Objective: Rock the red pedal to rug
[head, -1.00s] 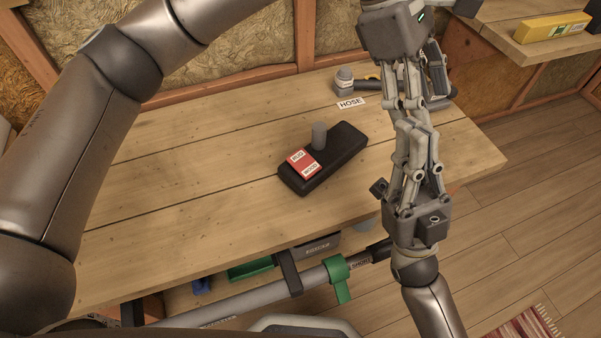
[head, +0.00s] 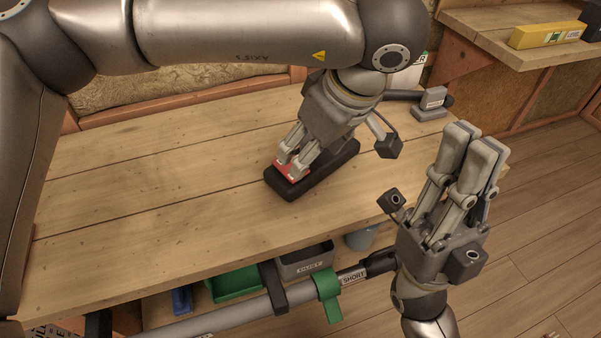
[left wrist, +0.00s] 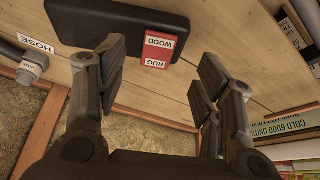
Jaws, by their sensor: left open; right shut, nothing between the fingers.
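The red pedal (head: 279,168) sits on the black floor-head (head: 322,178) on the workbench, mostly hidden by my left gripper in the head view. My right gripper (head: 474,142) is shut and empty, pointing up in front of the bench's right end.
A grey hose fitting (head: 431,104) lies at the bench's back right; the HOSE label (left wrist: 37,44) shows in the left wrist view. A yellow box (head: 547,34) stands on the right shelf. A green bin (head: 236,284) is under the bench. The bench's left side is clear.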

